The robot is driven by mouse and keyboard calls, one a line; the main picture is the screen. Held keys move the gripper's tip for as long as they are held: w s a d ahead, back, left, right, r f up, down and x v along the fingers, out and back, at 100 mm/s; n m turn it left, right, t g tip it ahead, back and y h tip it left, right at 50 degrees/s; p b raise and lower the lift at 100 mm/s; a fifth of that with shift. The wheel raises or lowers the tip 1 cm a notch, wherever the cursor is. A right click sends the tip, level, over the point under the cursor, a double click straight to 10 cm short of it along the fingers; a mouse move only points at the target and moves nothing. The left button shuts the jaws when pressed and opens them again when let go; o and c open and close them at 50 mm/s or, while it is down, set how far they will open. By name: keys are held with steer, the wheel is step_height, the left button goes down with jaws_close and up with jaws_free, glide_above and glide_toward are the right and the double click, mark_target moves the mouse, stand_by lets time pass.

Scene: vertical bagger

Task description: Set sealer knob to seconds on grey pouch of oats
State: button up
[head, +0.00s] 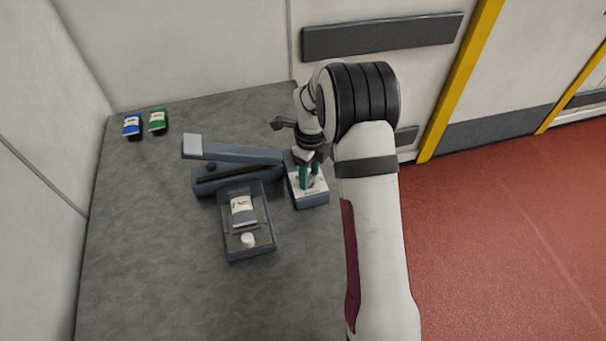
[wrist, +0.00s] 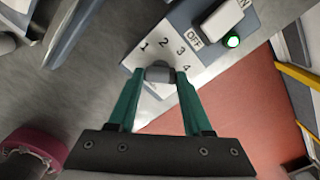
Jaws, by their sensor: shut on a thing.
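The sealer (head: 222,178) stands on the grey table with its pale-tipped arm (head: 240,153) raised at the left. Its control box (head: 311,198) is at the right end. In the wrist view the box's white dial face (wrist: 165,50) shows the numbers 1, 2, 3 and 4. My gripper (wrist: 160,75) is shut on the grey knob (wrist: 158,70), one green finger on each side. The knob's pointer and setting cannot be made out. The grey pouch of oats (head: 243,210), with a white label, lies on the tray (head: 230,252) in front of the sealer.
A switch (wrist: 222,22) marked OFF and ON sits on the box beside a lit green lamp (wrist: 233,41). A small white round thing (head: 248,239) is on the tray. A blue pouch (head: 132,125) and a green pouch (head: 157,120) lie at the back left. The front table is clear.

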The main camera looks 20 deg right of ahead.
steer(key=n, duration=0.5)
steer(key=shift+n, duration=0.3)
steer(key=n, duration=0.8)
steer(key=shift+w, duration=0.1)
steer(key=n, duration=0.4)
steer(key=shift+n, duration=0.3)
steer(key=o, duration=1.4)
steer(key=shift+r, duration=2.55)
step_height(320, 180, up, 16)
steer(key=shift+f, duration=0.1)
